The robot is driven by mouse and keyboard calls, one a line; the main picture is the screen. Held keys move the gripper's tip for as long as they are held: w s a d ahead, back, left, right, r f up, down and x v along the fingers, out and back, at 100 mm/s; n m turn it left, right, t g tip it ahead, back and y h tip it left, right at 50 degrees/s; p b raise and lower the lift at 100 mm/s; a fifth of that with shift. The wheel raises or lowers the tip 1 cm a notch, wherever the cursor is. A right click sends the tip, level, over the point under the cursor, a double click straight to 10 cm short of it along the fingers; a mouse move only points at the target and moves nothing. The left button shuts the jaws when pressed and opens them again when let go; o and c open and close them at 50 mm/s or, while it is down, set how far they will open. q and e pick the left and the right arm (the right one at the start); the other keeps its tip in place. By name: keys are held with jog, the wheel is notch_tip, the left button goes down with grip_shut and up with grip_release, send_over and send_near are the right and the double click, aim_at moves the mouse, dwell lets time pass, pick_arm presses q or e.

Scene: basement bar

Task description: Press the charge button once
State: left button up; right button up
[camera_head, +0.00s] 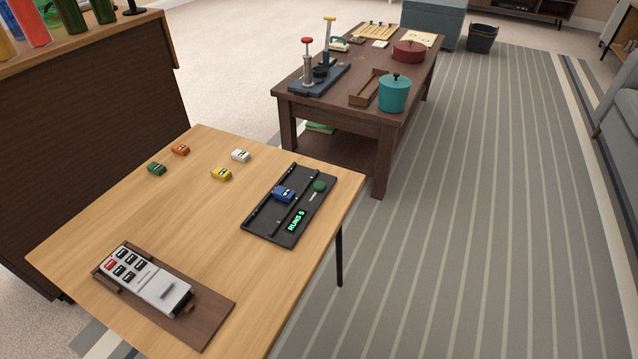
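A black track board (270,226) lies on the near wooden table, with a blue toy car (284,194) on it. A round green button or knob (320,186) stands near its right edge, and a green-lit display (296,221) reads "RUNS 5". Which part is the charge button cannot be told from a label. A grey device (145,280) with several dark keys and one red key lies on a brown wooden base (207,325) at the table's front left. Neither of my grippers is in view.
Orange (181,149), green (157,169), white (240,156) and yellow (221,174) toy cars stand on the near table (185,215). A dark wooden table (350,118) behind holds a teal pot (394,93), a red pot (408,52) and a pump-like stand (318,78). Striped floor is clear at right.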

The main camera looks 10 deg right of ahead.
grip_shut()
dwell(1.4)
